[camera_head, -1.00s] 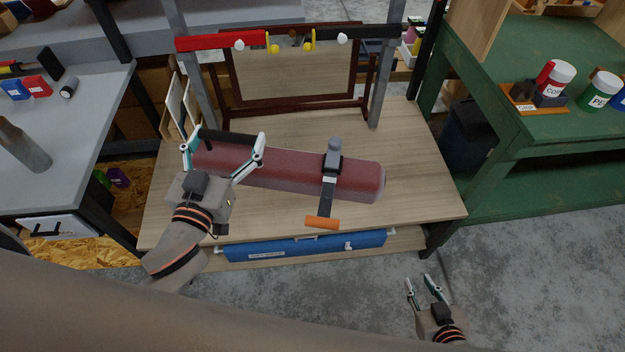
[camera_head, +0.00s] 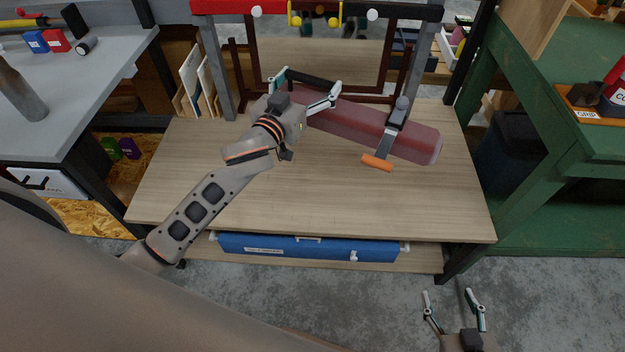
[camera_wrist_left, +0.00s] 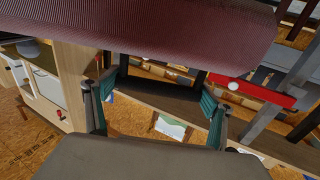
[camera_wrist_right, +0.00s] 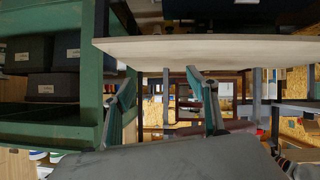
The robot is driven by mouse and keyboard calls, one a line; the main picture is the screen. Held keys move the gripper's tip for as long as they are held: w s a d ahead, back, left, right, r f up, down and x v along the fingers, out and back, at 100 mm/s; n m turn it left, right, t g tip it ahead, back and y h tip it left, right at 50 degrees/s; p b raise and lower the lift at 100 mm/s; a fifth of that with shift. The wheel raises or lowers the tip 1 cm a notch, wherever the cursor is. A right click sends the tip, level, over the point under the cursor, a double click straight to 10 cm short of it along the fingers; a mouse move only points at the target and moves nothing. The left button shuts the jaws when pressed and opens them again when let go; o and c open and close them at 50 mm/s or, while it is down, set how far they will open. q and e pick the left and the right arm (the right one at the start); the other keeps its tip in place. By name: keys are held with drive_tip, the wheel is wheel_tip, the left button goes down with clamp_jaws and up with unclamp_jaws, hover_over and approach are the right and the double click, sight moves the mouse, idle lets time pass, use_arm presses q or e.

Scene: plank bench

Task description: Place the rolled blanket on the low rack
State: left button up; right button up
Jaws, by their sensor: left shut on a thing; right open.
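The maroon rolled blanket (camera_head: 345,117) lies diagonally over the back right of the plank bench, its right end nearer me. My left gripper (camera_head: 309,84) is shut on a black bar at the roll's left end. The bar also shows between its fingers in the left wrist view (camera_wrist_left: 155,90), with the blanket (camera_wrist_left: 140,30) close above. I cannot tell whether the roll touches the bench. A dark brown frame (camera_head: 398,80), possibly the low rack, stands behind, partly hidden by the roll and arm. My right gripper (camera_head: 455,300) is open and empty, low in front of the bench.
Grey uprights (camera_head: 213,70) carry a red and black bar above. The front of the bench top (camera_head: 350,205) is clear. A blue case (camera_head: 310,248) sits on the lower shelf. A green bench stands right.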

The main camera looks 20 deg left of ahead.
use_arm(q)
drive_tip(key=w+a+f+b, duration=0.2)
drive_tip(key=w+f+b, duration=0.5)
drive_tip(key=w+f, duration=0.5)
use_arm(e)
wheel_tip(320, 180, down, 9)
drive_tip(key=s+a+g+b, duration=0.1)
drive_tip(key=s+a+b, duration=0.1)
drive_tip(key=s+b, duration=0.1)
use_arm(q)
wheel_tip(320, 180, down, 20)
drive_tip(key=b, duration=0.6)
drive_tip(key=shift+s+r+b, duration=0.15)
drive_tip(key=shift+b, duration=0.2)
use_arm(e)
drive_tip(key=w+a+r+m+t+y, duration=0.1)
drive_tip(key=w+a+r+m+y, duration=0.1)
drive_tip(key=a+r, duration=0.2)
drive_tip(key=a, duration=0.3)
drive_tip(key=shift+w+m+y, duration=0.3)
drive_tip(key=shift+m, duration=0.1)
use_arm(q)
drive_tip(key=o, duration=2.1)
drive_tip(key=shift+f, duration=0.2)
